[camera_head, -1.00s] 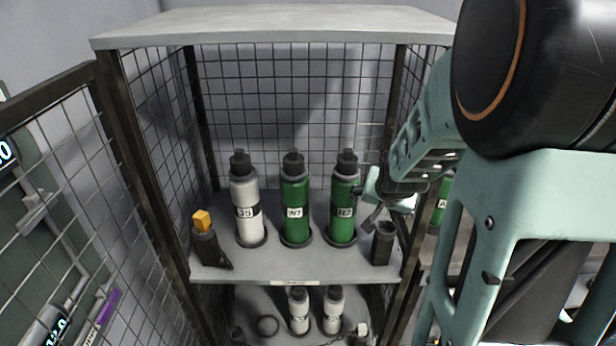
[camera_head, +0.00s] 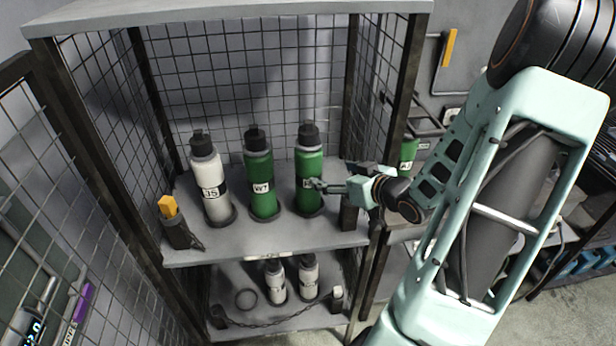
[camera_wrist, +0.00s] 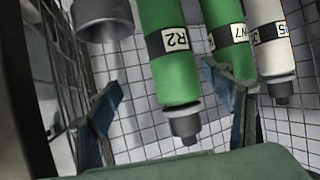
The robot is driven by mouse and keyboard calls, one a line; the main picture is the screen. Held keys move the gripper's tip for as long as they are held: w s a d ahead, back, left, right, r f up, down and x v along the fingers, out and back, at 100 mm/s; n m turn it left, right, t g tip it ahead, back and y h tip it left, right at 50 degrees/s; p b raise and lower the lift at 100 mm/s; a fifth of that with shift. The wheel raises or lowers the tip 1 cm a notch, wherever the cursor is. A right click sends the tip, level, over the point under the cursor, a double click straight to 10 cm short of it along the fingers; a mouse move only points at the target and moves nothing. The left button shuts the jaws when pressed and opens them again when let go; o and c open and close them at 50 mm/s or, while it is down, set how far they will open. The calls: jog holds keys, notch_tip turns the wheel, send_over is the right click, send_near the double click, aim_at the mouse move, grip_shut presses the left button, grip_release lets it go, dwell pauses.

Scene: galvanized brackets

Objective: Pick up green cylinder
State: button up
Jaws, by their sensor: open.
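Two green cylinders with black caps stand upright on the upper shelf of the mesh cage. One is labelled W7 (camera_head: 261,180); the other, to its right, is R2 (camera_head: 309,165). My gripper (camera_head: 318,185) is open beside R2, its tips overlapping the label in the head view. In the wrist view, R2 (camera_wrist: 174,66) appears upside down between my two spread fingers. W7 (camera_wrist: 229,42) shows behind the right finger. I cannot tell whether the fingers touch R2.
A white cylinder labelled J5 (camera_head: 211,178) stands left of W7. A dark holder with an orange block (camera_head: 168,206) is at the shelf's left front. Smaller white bottles (camera_head: 275,281) stand on the lower shelf (camera_head: 250,318). Another green cylinder (camera_head: 408,152) is outside the cage's right side.

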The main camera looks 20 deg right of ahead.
aim_at(318, 170)
jog(key=shift+t+y, duration=0.4)
jog(key=x, duration=0.5)
jog(key=shift+a+r, duration=0.2)
jog(key=shift+a, duration=0.2)
jog(key=shift+a+p+x, duration=0.15)
jog(key=shift+p+x, duration=0.05)
jog(key=shift+x, duration=1.2)
jog(key=shift+a+p+x, duration=0.1)
jog(key=shift+p+x, duration=0.1)
jog(key=shift+x, duration=1.2)
jog(key=shift+s+f, duration=0.15)
jog(key=shift+s, duration=0.05)
grip_shut()
jog(key=shift+w+r, duration=0.15)
jog(key=shift+r, duration=0.05)
